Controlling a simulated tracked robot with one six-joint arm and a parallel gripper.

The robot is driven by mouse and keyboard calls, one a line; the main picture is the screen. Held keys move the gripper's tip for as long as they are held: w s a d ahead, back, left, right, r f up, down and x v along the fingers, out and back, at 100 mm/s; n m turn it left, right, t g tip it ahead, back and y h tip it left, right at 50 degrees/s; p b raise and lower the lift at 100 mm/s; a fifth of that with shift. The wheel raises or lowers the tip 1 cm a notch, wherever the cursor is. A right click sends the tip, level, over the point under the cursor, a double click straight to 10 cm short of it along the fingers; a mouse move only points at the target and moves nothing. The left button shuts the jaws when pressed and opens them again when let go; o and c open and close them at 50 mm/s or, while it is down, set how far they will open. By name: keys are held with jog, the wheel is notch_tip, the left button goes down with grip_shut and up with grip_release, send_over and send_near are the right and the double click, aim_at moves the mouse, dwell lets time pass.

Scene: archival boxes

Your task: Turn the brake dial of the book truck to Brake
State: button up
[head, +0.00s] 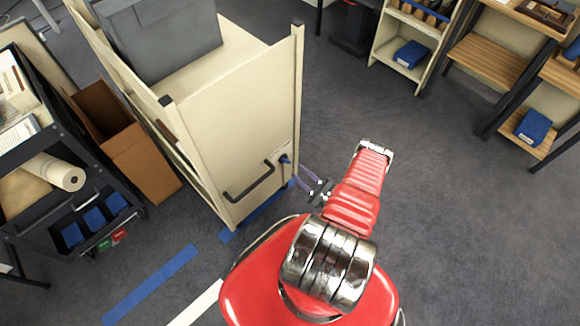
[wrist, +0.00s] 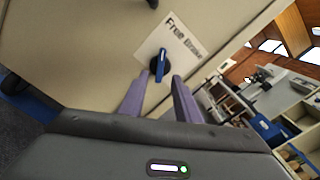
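The cream book truck (head: 225,120) stands upright with its end panel facing me. Its brake dial (head: 284,158) is on the right side of that panel. In the wrist view the dial (wrist: 159,67) is a dark round base with a blue bar handle, which runs nearly up and down in the picture. A white label (wrist: 180,40) above it reads "Free" on the left and "Brake" on the right. My gripper (wrist: 159,80) is open, its purple fingers apart on either side of the dial's lower end. Contact cannot be told. In the head view my gripper (head: 303,177) is beside the panel.
A black bar handle (head: 248,184) sticks out left of the dial. A grey box (head: 160,35) sits on top of the truck. A dark shelf cart (head: 60,200) and an open cardboard box (head: 135,150) stand at left. Shelves (head: 415,45) stand at upper right. The floor right is clear.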

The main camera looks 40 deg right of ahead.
aim_at(285, 160)
jog(key=w, duration=0.6)
jog(key=shift+w, duration=0.15)
jog(key=shift+a, duration=0.1)
grip_shut()
jog(key=shift+a, duration=0.15)
dwell(0.4)
